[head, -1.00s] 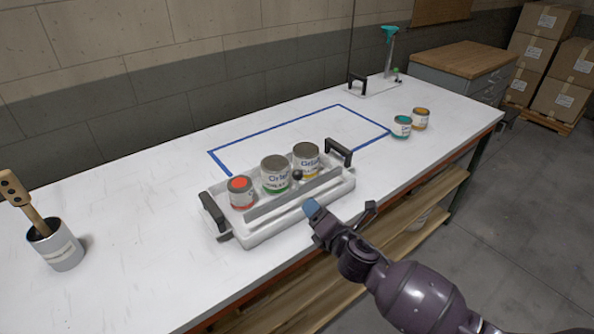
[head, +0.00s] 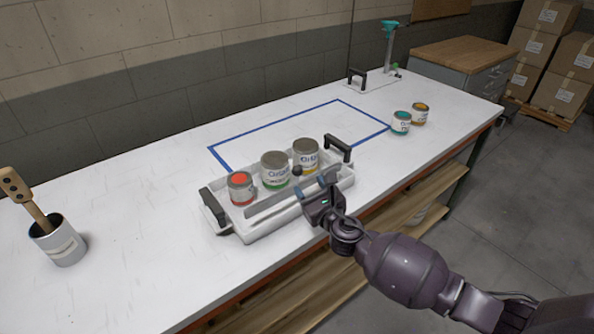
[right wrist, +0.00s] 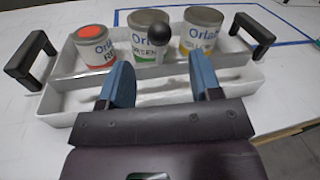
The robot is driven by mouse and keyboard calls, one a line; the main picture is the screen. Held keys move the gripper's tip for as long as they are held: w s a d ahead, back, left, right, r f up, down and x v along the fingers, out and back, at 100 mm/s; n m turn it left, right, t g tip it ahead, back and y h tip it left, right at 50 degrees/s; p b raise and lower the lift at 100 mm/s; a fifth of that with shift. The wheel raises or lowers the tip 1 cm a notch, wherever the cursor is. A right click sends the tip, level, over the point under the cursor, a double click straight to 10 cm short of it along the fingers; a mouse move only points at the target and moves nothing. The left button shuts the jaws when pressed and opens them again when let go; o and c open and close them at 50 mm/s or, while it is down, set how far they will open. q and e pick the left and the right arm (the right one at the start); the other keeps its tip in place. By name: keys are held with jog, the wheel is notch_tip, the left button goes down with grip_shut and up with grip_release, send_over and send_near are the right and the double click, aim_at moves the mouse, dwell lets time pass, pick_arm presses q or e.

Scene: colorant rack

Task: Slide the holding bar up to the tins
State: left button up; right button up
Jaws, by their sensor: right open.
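The white tray (head: 262,230) with black end handles holds a row of three tins: red (head: 241,190), green (head: 275,171) and yellow (head: 306,158). The grey holding bar (head: 270,202) lies along the tray in front of the tins. A round black knob (head: 297,170) belonging to it stands near the green and yellow tins; it also shows in the right wrist view (right wrist: 159,33). My right gripper (head: 314,187) is open and empty at the tray's front side. In the right wrist view its blue fingers (right wrist: 160,80) stand either side of the knob's line, below it in the picture. My left gripper is out of view.
A blue taped rectangle (head: 222,166) lies behind the tray. Teal (head: 401,123) and orange (head: 419,114) tins stand to the right. A pot (head: 62,246) with a wooden stick is at the left. The white tabletop around the tray is mostly clear.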

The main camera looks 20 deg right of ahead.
aim_at(300, 174)
jog(key=w, duration=0.5)
jog(key=w+a, duration=0.1)
jog(key=w, duration=0.2)
jog(key=shift+b, duration=0.4)
